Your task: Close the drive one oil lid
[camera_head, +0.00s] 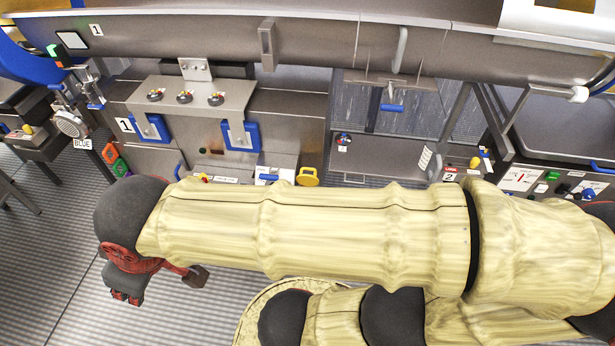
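A small yellow round piece (308,177), which may be the oil lid, stands at the right edge of a low grey unit in the middle of the picture. Whether it is raised or seated is too small to tell. The steel housing above and to its left bears a label "1" (125,124). My arm, in a pale yellow cover, crosses the picture just below the yellow piece. My gripper (150,285), dark with red parts, hangs at the lower left over the floor, well left of and below the yellow piece. Its fingers are partly hidden, and I see nothing held.
A long steel drum (200,42) runs across the top. Blue-framed brackets (240,136) and a plate with several small valves (185,97) stick out above the unit. A control panel (565,187) stands at the right. The ribbed floor (50,250) at the lower left is clear.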

